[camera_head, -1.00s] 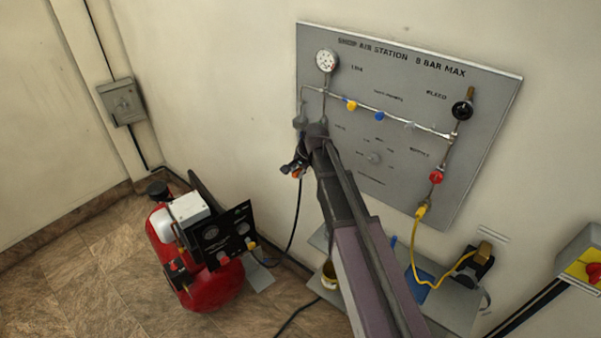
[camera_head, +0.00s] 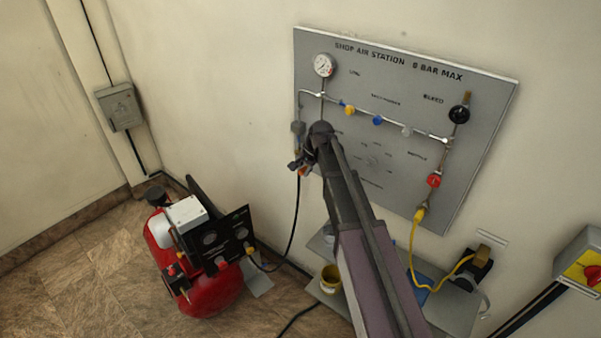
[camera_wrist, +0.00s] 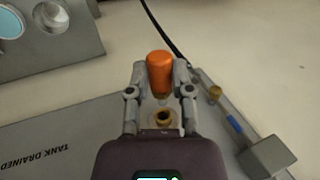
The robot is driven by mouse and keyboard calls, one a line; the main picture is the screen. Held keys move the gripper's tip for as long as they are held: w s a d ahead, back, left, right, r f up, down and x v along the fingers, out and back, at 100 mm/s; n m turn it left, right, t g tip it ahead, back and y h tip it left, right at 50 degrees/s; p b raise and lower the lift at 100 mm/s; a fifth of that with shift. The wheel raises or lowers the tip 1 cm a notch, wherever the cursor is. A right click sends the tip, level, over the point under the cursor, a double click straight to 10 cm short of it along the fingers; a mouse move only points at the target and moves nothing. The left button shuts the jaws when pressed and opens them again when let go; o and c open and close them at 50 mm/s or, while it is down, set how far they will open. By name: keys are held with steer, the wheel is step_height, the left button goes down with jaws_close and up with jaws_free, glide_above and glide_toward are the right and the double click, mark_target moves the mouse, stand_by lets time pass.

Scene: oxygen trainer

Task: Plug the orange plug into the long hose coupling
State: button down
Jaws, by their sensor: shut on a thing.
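The orange plug (camera_wrist: 160,75) is between the two fingertips of my gripper (camera_wrist: 160,88) in the wrist view, with its rounded end pointing away from me. My gripper is shut on it. In the head view my gripper (camera_head: 301,163) is in front of the lower left edge of the grey panel, with a bit of orange at it. A brass ring (camera_wrist: 161,118) shows between the finger bases. I cannot make out which part is the long hose coupling. A black hose (camera_head: 296,215) hangs below my gripper, and its upper end is hidden there.
The grey air station panel (camera_head: 440,105) carries a gauge, valves and a yellow hose (camera_head: 413,265). A grey shelf (camera_head: 450,307) is below it, with a yellow cup (camera_head: 330,280). A red compressor (camera_head: 212,292) stands on the floor at the left.

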steer(key=shift+w+d, duration=0.55)
steer(key=shift+w+d, duration=1.05)
steer(key=shift+w, duration=0.15)
stand_by(2.8)
steer(key=shift+c, duration=2.2)
jaws_free()
steer(key=shift+r, duration=0.1)
steer(key=s+a, duration=0.6)
steer(key=s, duration=0.1)
steer(key=s+d+f+g+h+b, duration=0.1)
steer(key=s+d+f+h+b, duration=0.1)
steer(key=d, duration=0.4)
steer(key=s+d+f+g+h+b, duration=0.1)
steer(key=s+d+f+g+b, duration=0.1)
steer(key=s+d+f+b, duration=0.1)
steer(key=shift+s+d+f+h+b, duration=0.4)
steer(key=shift+s+d+f, duration=0.55)
steer(key=shift+d, duration=0.9)
steer(key=shift+w, duration=0.1)
